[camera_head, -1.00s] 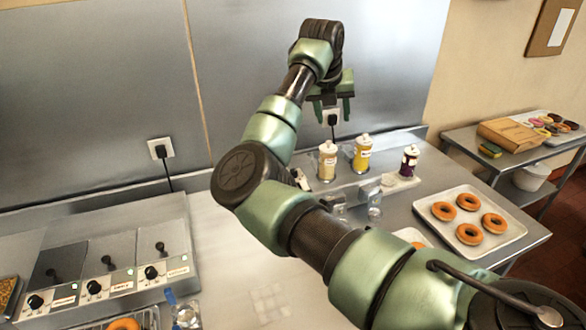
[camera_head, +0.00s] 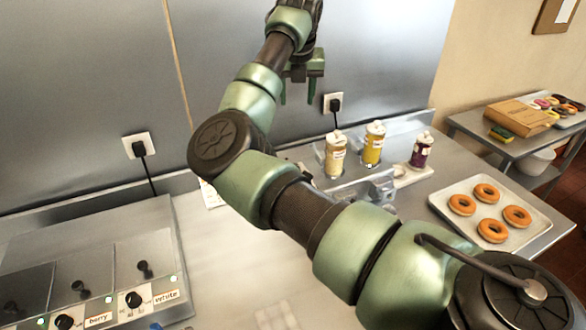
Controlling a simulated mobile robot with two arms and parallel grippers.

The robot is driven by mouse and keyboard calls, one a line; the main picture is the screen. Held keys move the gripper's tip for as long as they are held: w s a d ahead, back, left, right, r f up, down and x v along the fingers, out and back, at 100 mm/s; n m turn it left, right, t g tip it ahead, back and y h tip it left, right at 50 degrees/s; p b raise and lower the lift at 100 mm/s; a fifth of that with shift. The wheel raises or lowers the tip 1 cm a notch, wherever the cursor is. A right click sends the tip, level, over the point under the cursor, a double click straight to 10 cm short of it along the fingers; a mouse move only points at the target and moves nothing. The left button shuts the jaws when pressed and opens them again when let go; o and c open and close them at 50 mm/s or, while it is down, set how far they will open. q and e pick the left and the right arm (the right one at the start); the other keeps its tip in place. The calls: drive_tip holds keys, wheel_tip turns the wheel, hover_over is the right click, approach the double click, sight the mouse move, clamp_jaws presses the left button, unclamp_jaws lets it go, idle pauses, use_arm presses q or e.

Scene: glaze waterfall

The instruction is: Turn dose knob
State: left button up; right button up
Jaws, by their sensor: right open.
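My right gripper (camera_head: 297,92) is open and empty, fingers pointing down, high in front of the steel back wall. It is above the counter and left of the wall socket. A steel control box (camera_head: 170,240) stands at the lower left, with black knobs on its front. One knob (camera_head: 134,299) is beside a label that reads "white", another knob (camera_head: 64,322) beside "berry". I see no label reading dose, so I cannot tell which knob is the dose knob. My right arm hides part of the counter. My left gripper is out of view.
A tray (camera_head: 520,243) of ring doughnuts lies on the right. A side table (camera_head: 480,133) stands behind it. A plug and cord (camera_head: 140,148) hang on the back wall.

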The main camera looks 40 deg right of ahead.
drive_tip(key=shift+w+d+f+b, duration=0.4)
drive_tip(key=shift+f+b, duration=1.85)
drive_tip(key=shift+f, duration=1.7)
drive_tip(key=shift+w+d+f+b, duration=0.4)
drive_tip(key=shift+f+b, duration=1.9)
drive_tip(key=shift+f, duration=1.7)
drive_tip(key=shift+w+d+f+b, duration=0.25)
drive_tip(key=shift+w+f+b, duration=0.25)
drive_tip(key=shift+f+b, duration=2.6)
drive_tip(key=shift+f+p, duration=0.85)
clamp_jaws()
